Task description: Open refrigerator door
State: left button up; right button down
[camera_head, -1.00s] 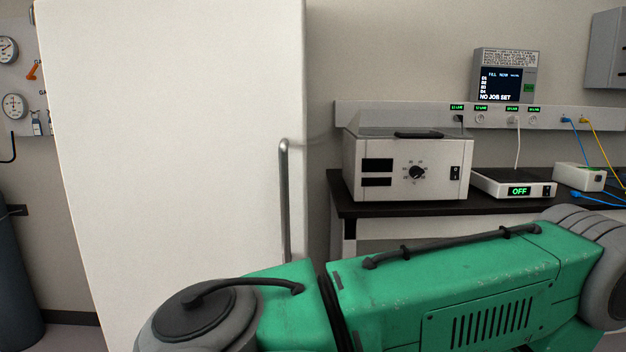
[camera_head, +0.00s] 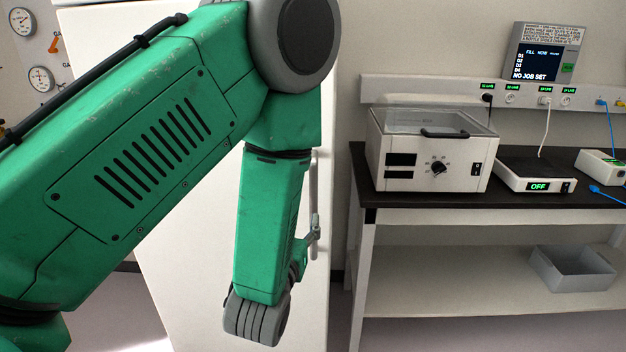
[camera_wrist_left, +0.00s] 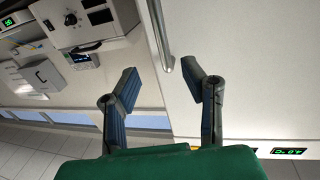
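The refrigerator is a tall white cabinet (camera_head: 190,265) in the head view, partly hidden behind my left arm. Its door looks shut. Its grey bar handle (camera_head: 314,190) stands upright near the right edge. In the left wrist view the handle (camera_wrist_left: 157,35) comes down from the top and ends just beyond the gap between my left gripper's fingers (camera_wrist_left: 161,85). The fingers are spread and empty; I see no contact with the handle. In the head view my left gripper is mostly hidden behind the forearm. My right gripper is not in view.
A dark-topped bench (camera_head: 400,205) stands right of the refrigerator, with a lidded white device (camera_head: 430,160) and a flat device (camera_head: 535,178) showing OFF. A grey bin (camera_head: 570,270) sits on its lower shelf. Gauges (camera_head: 40,78) hang at the left wall.

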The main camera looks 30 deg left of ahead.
aim_at(314, 192)
pick_arm(q)
jog(key=x, duration=0.4)
jog(key=p+x, duration=0.1)
jog(key=x, duration=0.7)
jog(key=shift+w+a+f+p, duration=0.1)
jog(key=shift+a+f+p, duration=0.15)
jog(key=shift+a+p, duration=0.15)
jog(key=shift+w, duration=0.25)
jog(key=shift+w+d, duration=0.1)
jog(key=shift+d, duration=0.1)
jog(key=shift+r, duration=0.1)
jog(key=shift+c, duration=0.5)
jog(key=c, duration=0.6)
jog(key=shift+a, duration=0.15)
grip_shut()
